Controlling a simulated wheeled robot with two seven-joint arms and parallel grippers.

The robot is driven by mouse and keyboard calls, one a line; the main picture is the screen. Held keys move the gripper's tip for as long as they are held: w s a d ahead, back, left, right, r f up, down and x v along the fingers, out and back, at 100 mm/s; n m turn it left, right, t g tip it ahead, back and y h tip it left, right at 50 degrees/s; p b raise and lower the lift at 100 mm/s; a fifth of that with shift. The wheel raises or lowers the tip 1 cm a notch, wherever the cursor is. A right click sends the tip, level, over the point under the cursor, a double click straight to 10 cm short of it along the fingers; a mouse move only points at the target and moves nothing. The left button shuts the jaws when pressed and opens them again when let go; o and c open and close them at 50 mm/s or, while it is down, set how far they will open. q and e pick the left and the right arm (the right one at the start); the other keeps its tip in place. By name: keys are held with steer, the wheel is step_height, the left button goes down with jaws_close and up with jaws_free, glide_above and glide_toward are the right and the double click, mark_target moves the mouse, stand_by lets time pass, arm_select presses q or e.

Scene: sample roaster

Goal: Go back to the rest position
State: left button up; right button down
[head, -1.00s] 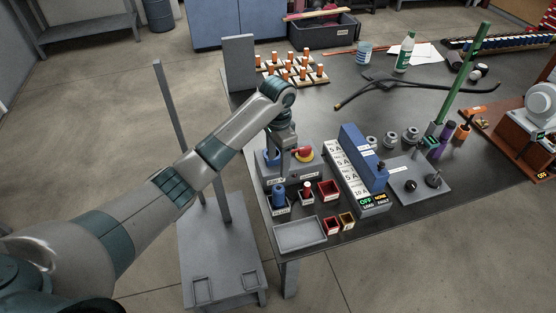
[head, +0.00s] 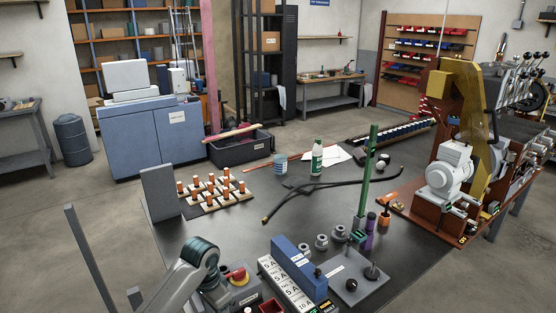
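My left arm comes in at the lower left, its teal wrist bent down over the grey control box (head: 243,294) with the red button (head: 238,273). My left gripper (head: 214,298) points down beside the red button, low in the picture. Its fingers are mostly hidden and dark, so I cannot tell whether they are open, or whether they touch the box. My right gripper is out of view. The blue block (head: 292,262) and the white strip of labels (head: 280,285) stand right of the box.
An upright grey panel (head: 160,193) stands at the table's left edge, near orange-topped pegs (head: 215,188). A black cable (head: 310,187), a white-and-green bottle (head: 316,158) and a green post (head: 369,165) are farther right. A brown-based machine (head: 450,178) stands at right. Open floor lies left.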

arm_select(q)
steer(key=s+d+f+n, duration=0.1)
steer(key=s+f, duration=0.2)
steer(key=s, duration=0.3)
steer(key=s+f+n+t+h, duration=0.1)
steer(key=s+f, duration=0.2)
steer(key=s, duration=0.3)
steer(key=s+d+f+n, duration=0.1)
steer(key=s+f, duration=0.2)
steer(key=s, duration=0.3)
steer(key=s+a+r+n+t+y, duration=0.15)
steer(key=s+a, duration=0.25)
steer(key=s, duration=0.5)
steer(key=s+a+r+n+t, duration=0.1)
steer(key=s+a+r+n, duration=0.15)
steer(key=s, duration=0.65)
step_height(320, 180, down, 30)
steer(key=s+g+b, duration=0.1)
steer(key=g, duration=0.1)
steer(key=s+a+f, duration=0.2)
steer(key=s+f, duration=0.7)
steer(key=s+a+f+b, duration=0.1)
steer(key=s+a+f, duration=0.1)
steer(key=s+f, duration=0.7)
steer(key=shift+s+f+m+g, duration=0.2)
steer(key=shift+f+m+g, duration=0.1)
steer(key=shift+f+g, duration=0.15)
